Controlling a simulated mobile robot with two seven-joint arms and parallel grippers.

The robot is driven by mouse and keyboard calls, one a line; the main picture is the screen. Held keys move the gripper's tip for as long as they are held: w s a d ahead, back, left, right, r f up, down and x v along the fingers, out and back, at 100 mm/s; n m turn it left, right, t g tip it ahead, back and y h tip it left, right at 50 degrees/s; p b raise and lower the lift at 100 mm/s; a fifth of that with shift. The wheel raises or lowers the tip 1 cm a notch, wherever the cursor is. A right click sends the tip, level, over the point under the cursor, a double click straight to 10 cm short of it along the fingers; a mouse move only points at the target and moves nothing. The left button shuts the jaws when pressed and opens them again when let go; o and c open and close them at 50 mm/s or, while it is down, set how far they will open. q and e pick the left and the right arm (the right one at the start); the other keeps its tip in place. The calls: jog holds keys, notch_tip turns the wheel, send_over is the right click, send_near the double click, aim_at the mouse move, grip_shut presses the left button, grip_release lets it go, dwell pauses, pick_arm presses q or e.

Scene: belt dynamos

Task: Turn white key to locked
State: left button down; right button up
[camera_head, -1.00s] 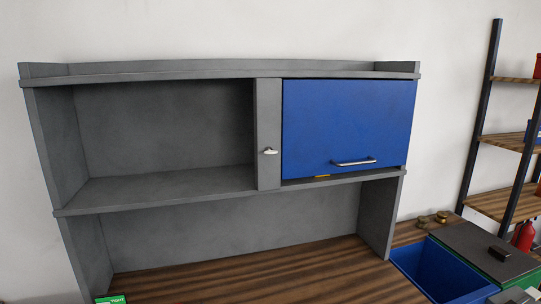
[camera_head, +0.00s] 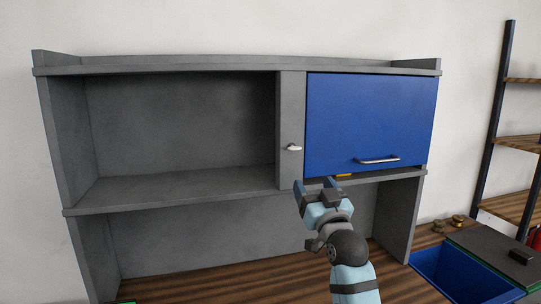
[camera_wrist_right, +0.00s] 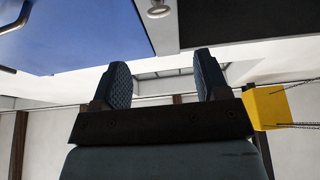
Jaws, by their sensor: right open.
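The white key (camera_head: 292,148) sits on the grey upright panel between the open compartment and the blue door. It also shows at the top of the right wrist view (camera_wrist_right: 158,9). My right gripper (camera_head: 314,186) is open and empty, below the key and a little to its right, apart from it, near the lower shelf edge. In the right wrist view its two dark ribbed fingers (camera_wrist_right: 164,80) stand apart with nothing between them. The key's exact turn angle is too small to tell. My left gripper is not in view.
The blue door (camera_head: 370,120) with its metal handle (camera_head: 378,160) is closed, right of the key. The grey shelf unit (camera_head: 180,197) has an empty compartment at left. A wooden worktop (camera_head: 220,280) lies below. A blue bin (camera_head: 450,275) stands at lower right.

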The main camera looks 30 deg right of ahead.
aim_at(294, 148)
jog(key=p+x, duration=0.3)
jog(key=x, duration=0.9)
jog(key=shift+d, duration=0.15)
jog(key=shift+w+d+r, duration=0.15)
jog(key=shift+w+r, duration=0.05)
jog(key=shift+w, duration=0.4)
jog(key=shift+c, duration=0.5)
jog(key=c, duration=0.8)
